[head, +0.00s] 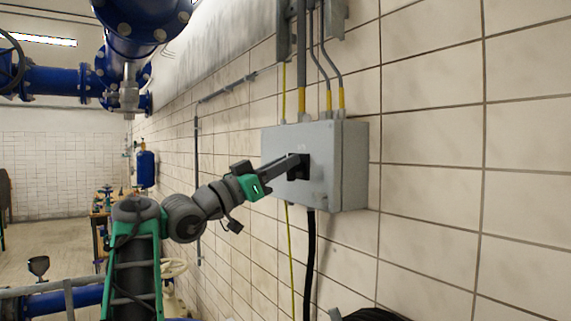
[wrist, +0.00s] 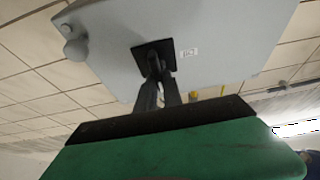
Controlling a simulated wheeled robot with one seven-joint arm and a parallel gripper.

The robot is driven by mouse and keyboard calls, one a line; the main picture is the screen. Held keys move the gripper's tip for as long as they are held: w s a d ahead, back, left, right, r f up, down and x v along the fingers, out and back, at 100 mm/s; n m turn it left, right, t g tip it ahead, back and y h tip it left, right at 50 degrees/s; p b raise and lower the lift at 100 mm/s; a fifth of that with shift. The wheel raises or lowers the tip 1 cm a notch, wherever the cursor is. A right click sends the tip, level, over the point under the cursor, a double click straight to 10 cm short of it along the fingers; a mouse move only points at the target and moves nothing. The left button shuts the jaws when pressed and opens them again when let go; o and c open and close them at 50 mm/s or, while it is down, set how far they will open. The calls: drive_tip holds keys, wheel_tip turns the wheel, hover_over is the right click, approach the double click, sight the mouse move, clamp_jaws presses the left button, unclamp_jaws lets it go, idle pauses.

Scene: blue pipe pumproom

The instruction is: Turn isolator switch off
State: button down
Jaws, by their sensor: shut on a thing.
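The isolator switch is a grey wall box (head: 340,165) with a black handle (head: 299,168) on its front face. In the head view my gripper (head: 292,165) reaches the box from the left, and its fingers are at the handle. In the wrist view the grey box (wrist: 220,38) fills the upper part, with a black square plate (wrist: 167,51) and a small white label (wrist: 188,53) beside it. My gripper (wrist: 157,75) is shut on the black handle there. The fingers partly hide the handle, so its exact angle is hard to tell.
Conduits (head: 302,60) enter the box from above, and a black cable (head: 310,255) hangs below it. The tiled wall (head: 440,150) is clear to the right. Blue pipes (head: 55,80) run at upper left.

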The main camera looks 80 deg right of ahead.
drive_tip(key=shift+n, duration=0.5)
drive_tip(key=n+t+p, duration=0.2)
drive_tip(key=n+t, duration=0.1)
drive_tip(key=n, duration=0.4)
drive_tip(key=f+n+t+p, duration=0.1)
drive_tip(key=n+t+p, duration=0.1)
drive_tip(key=n, duration=0.5)
drive_tip(key=n+t+p, duration=0.3)
drive_tip(key=n, duration=0.3)
drive_tip(key=shift+w+d+f+n+t, duration=0.15)
drive_tip(key=shift+w+d+n+t, duration=0.25)
drive_tip(key=c, duration=1.5)
unclamp_jaws()
drive_tip(key=shift+a, duration=0.15)
